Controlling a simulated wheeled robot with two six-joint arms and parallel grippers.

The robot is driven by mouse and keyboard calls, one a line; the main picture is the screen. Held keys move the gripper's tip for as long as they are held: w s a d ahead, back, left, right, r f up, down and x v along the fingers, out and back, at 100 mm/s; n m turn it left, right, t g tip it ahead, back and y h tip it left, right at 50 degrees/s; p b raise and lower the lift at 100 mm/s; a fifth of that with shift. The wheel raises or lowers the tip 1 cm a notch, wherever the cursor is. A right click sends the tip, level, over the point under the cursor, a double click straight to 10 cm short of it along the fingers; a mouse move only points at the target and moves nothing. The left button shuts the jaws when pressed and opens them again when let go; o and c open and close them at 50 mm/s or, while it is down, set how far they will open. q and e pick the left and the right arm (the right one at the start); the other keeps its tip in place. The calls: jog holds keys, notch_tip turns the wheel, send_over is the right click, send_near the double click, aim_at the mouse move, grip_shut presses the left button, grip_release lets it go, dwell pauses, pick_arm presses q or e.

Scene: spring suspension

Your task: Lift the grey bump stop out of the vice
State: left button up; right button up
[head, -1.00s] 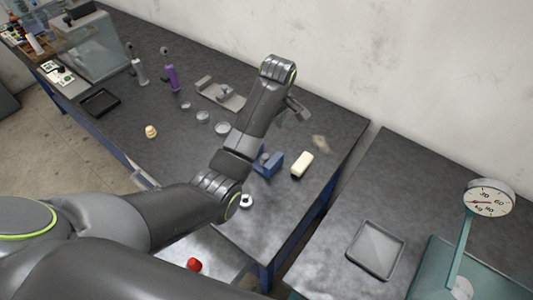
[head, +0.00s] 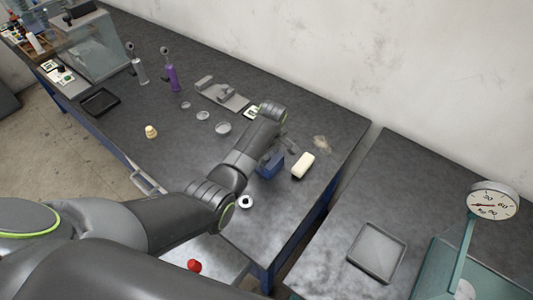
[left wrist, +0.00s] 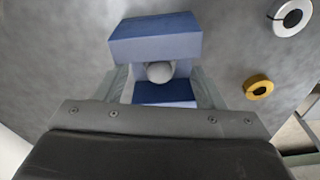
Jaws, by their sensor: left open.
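The blue vice (head: 271,166) stands near the front right of the dark bench. It also shows in the left wrist view (left wrist: 153,44), its two jaws apart. The grey bump stop (left wrist: 160,72), a rounded knob, sits between those jaws; it is hidden in the head view. My left gripper (head: 288,147) is just above the vice. In the left wrist view my left gripper (left wrist: 160,88) is open, one finger to each side of the bump stop, and I see no contact. My right gripper is not in view.
A cream block (head: 303,166) stands right beside the vice. A white ring (head: 246,202) lies on the bench in front. A gold ring (left wrist: 258,87) lies right of the vice in the left wrist view. A grey bracket (head: 222,95) lies behind.

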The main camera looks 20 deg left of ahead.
aim_at(266, 156)
pick_arm(q)
jog(key=shift+c, duration=1.3)
jog(key=c, duration=0.8)
jog(key=shift+a+p, duration=0.2)
jog(key=shift+p, duration=0.1)
jog(key=shift+r, duration=0.1)
jog(key=shift+r+p, duration=1.2)
jog(key=shift+p, duration=0.2)
jog(key=shift+r+p, duration=0.85)
jog(key=shift+r, duration=1.3)
